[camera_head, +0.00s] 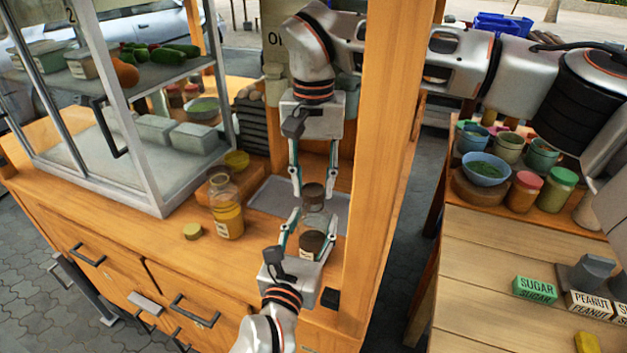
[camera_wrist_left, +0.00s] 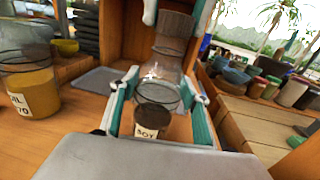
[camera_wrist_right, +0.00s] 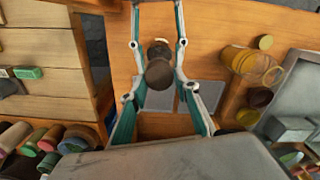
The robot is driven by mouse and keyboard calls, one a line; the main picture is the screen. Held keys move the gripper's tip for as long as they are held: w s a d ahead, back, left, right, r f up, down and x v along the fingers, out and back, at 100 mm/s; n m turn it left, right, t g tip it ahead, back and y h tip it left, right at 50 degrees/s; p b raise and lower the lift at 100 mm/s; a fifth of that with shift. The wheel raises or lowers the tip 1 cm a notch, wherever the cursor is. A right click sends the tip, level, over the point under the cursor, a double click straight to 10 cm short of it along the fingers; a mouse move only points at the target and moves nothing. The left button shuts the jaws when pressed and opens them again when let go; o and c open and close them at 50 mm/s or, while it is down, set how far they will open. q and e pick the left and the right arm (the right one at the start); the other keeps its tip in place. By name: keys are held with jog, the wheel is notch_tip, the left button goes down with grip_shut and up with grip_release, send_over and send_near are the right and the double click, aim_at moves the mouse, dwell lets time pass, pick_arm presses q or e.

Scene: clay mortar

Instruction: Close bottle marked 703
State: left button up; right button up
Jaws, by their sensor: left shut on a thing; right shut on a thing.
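A clear bottle with dark contents and a label reading SOY (camera_wrist_left: 148,131) stands upright between the fingers of my left gripper (camera_head: 308,232), which is shut on it. A dark brown cap (camera_head: 313,191) sits at the top of its neck, and my right gripper (camera_head: 313,184) is shut on this cap from behind. The cap also shows in the right wrist view (camera_wrist_right: 158,73). Whether it is fully seated I cannot tell. A yellowish round lid (camera_head: 192,231) lies beside that bottle.
A glass display case (camera_head: 150,190) stands at the left. A grey tray (camera_head: 270,195) lies on the counter behind the bottles. A wooden post (camera_head: 385,150) rises close to the right of both grippers. The side table (camera_head: 470,250) holds bowls, jars and small boxes.

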jog(key=shift+f, duration=0.6)
